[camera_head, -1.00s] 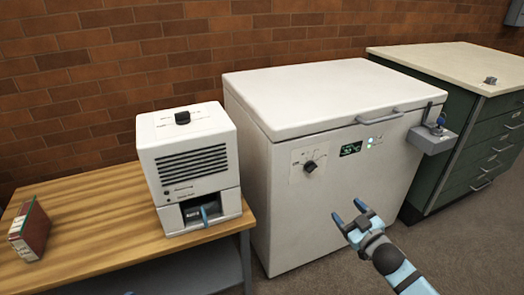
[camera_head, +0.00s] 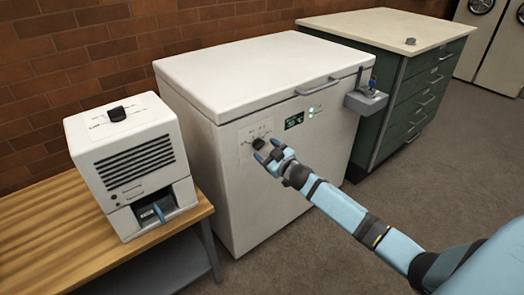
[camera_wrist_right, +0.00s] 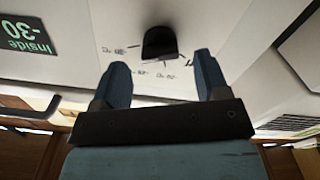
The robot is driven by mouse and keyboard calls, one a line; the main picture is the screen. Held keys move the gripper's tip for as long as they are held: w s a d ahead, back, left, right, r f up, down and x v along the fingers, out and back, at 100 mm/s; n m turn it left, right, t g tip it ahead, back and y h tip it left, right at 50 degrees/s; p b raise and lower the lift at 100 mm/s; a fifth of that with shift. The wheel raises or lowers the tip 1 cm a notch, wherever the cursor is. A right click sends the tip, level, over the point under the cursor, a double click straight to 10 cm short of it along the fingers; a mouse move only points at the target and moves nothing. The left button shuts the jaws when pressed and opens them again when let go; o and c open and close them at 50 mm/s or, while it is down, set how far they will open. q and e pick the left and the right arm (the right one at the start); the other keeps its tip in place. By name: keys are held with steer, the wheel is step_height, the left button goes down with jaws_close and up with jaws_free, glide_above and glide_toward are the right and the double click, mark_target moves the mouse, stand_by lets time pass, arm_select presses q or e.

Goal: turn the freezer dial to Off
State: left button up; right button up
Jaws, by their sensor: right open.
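The white chest freezer (camera_head: 250,195) stands in the middle of the head view with its lid shut. Its black dial (camera_head: 259,144) is on a pale plate on the front face, left of the small green display (camera_head: 294,120). My right gripper (camera_head: 268,155) is open, with its fingertips close to the dial. In the right wrist view the dial (camera_wrist_right: 159,43) sits just beyond and between the two open fingers (camera_wrist_right: 160,80), and it looks apart from them. The small labels around it are too blurred to read. My left gripper is not in view.
A white device (camera_head: 133,165) with its own black knob (camera_head: 117,114) stands on the wooden table (camera_head: 40,225) at left. A grey bracket (camera_head: 365,101) juts from the freezer's right front. A green cabinet (camera_head: 400,125) stands behind it. Floor in front is open.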

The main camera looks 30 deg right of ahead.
mark_target(259, 145)
steer(key=shift+w+a, duration=0.1)
steer(key=shift+w, duration=1.25)
steer(key=shift+c, duration=0.5)
steer(key=c, duration=0.8)
